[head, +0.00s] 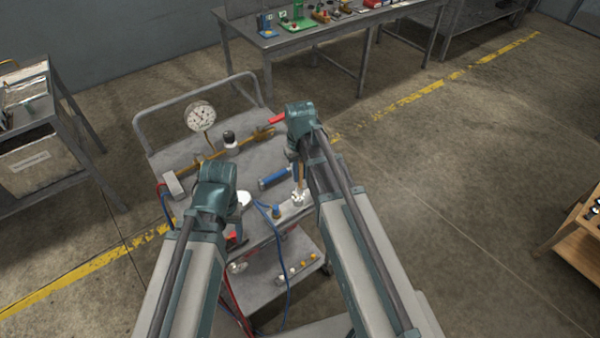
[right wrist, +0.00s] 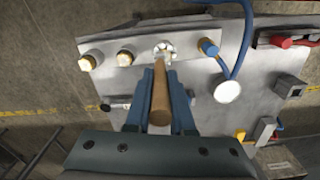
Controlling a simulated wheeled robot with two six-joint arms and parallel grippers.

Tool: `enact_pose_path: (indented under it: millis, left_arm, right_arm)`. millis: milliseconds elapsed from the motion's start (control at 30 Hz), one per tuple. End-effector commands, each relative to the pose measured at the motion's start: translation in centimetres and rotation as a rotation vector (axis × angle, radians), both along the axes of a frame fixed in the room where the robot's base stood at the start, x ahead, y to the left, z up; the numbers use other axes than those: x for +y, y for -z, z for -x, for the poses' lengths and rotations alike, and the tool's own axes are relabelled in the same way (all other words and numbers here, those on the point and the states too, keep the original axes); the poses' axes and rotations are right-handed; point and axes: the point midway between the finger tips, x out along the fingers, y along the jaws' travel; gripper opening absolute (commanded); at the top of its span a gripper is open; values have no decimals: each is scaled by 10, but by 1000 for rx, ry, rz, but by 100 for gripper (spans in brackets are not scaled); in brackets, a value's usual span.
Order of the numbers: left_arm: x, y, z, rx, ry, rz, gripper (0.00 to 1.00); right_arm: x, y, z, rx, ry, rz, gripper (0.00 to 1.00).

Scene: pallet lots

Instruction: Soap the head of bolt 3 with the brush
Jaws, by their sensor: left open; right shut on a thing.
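My right gripper (right wrist: 160,90) is shut on the brown wooden brush handle (right wrist: 160,100). In the head view the brush (head: 300,172) points down over the cart. Its tip meets a pale, whitish bolt head (right wrist: 164,48) on the metal plate (right wrist: 187,30); exact contact is hard to tell. No bolt numbers are readable. A white round dish (right wrist: 227,91) lies near the plate. My left gripper (head: 228,226) is open over the cart's left side, its fingers mostly hidden by my arm.
The grey cart (head: 180,150) carries a dial gauge (head: 200,116), a brass pipe with red handle and a blue cylinder (head: 275,178). A blue hose (right wrist: 247,30) curves beside a blue-capped fitting (right wrist: 208,47). A workbench (head: 330,28) stands behind. Open floor lies right.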

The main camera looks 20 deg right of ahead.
Motion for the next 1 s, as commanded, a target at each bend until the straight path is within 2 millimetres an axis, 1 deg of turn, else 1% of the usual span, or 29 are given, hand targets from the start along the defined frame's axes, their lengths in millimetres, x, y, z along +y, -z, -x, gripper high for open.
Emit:
enact_pose_path:
  millis: [233, 533, 800, 1000]
  left_arm:
    - [0, 1, 0, 0, 0, 0, 60]
    - [0, 1, 0, 0, 0, 0, 60]
    - [0, 0, 0, 0, 0, 0, 60]
    - [0, 0, 0, 0, 0, 0, 60]
  right_arm:
    - [8, 1, 3, 0, -2, 0, 0]
    - [9, 1, 3, 0, -1, -1, 0]
    - [15, 0, 6, 0, -1, -1, 0]
    - [15, 0, 6, 0, 0, 0, 0]
